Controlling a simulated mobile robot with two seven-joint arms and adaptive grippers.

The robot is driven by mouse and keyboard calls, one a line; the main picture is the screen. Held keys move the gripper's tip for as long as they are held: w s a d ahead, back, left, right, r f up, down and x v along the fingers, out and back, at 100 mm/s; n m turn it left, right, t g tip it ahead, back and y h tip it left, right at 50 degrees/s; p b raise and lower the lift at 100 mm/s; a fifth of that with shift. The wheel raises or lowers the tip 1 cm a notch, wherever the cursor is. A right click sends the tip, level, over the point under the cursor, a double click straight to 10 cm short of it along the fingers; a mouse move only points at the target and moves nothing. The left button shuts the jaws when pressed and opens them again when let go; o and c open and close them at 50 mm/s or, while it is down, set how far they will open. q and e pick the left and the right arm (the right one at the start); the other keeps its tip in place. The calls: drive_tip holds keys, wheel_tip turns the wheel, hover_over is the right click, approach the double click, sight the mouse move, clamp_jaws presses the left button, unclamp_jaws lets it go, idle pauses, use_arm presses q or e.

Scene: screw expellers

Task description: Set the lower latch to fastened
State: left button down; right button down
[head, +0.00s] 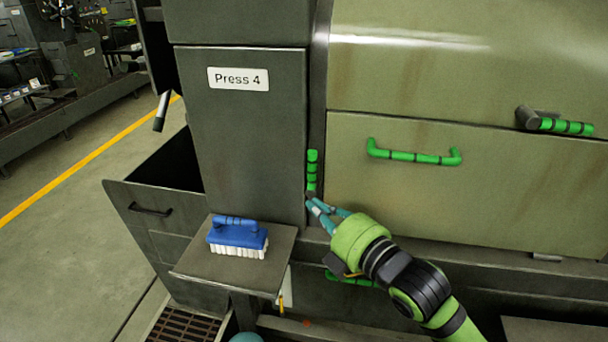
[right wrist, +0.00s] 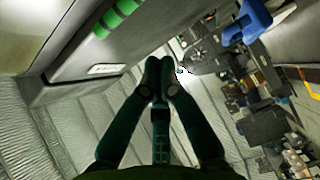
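A green latch handle with dark bands (head: 312,172) stands upright in the narrow gap between the Press 4 panel and the lower front door (head: 460,190). A similar banded green handle (right wrist: 118,17) shows at the top of the right wrist view. My right gripper (head: 314,205) is just below the lower end of the upright handle, its fingers pointing up and left. In the right wrist view its fingertips (right wrist: 160,68) meet with nothing visible between them. I cannot tell whether they touch the handle. My left gripper is not recognisable in view.
The lower door carries a green bar handle (head: 413,155). Another green lever (head: 565,125) lies sideways at the right. A blue brush (head: 238,236) sits on a small shelf (head: 208,272) left of my right gripper. Open floor lies at the left.

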sight(313, 169)
drive_tip(key=shift+w+a+r+n+y, duration=0.1)
drive_tip(key=shift+a+r+n+y, duration=0.1)
drive_tip(key=shift+r+n, duration=0.2)
drive_tip(key=shift+w+a+r+n+y, duration=0.1)
drive_tip(key=shift+r+n+y, duration=0.15)
drive_tip(key=shift+r, duration=0.25)
drive_tip(key=p+x, duration=0.3)
drive_tip(key=x, duration=0.7)
drive_tip(key=d+p, duration=0.2)
drive_tip(key=d, duration=0.2)
drive_tip(key=shift+d, duration=0.1)
drive_tip(key=shift+f, duration=0.1)
